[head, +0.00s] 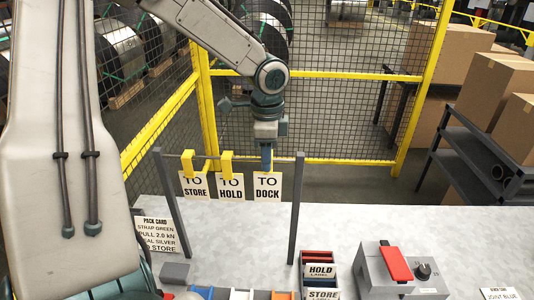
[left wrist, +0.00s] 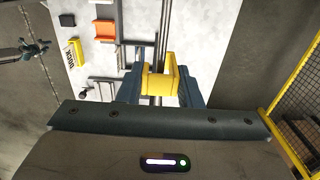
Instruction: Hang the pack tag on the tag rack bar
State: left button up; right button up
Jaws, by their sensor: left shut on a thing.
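The tag rack bar (head: 225,156) spans two dark posts on the bench. Two white tags, TO STORE (head: 195,188) and TO HOLD (head: 231,187), hang from it by yellow hooks. A third tag, TO DOCK (head: 267,187), is at the bar's right part, directly below my left gripper (head: 267,160). In the left wrist view my left gripper (left wrist: 160,85) is shut on a yellow hook (left wrist: 158,84), with the bar behind it. The fingers hide this hook in the head view, so I cannot tell whether it rests on the bar. My right gripper is not in view.
A pack card (head: 158,234) reading TO STORE stands at the left. HOLD and STORE label bins (head: 320,271) and a grey box with a red lever (head: 396,264) are at the front. A yellow-framed mesh fence (head: 335,161) stands behind the rack.

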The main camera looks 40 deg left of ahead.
pick_arm(q)
jog(key=shift+f, duration=0.4)
jog(key=o, duration=1.1)
jog(key=shift+c, duration=0.2)
notch_tip(320, 180, up, 8)
jog(key=shift+r+b, duration=0.15)
jog(key=shift+b, duration=1.1)
jog(key=shift+s+d+r+p, duration=0.1)
jog(key=shift+s+r+p, duration=0.05)
jog(key=shift+r+p, duration=1.1)
jog(key=shift+p, duration=0.05)
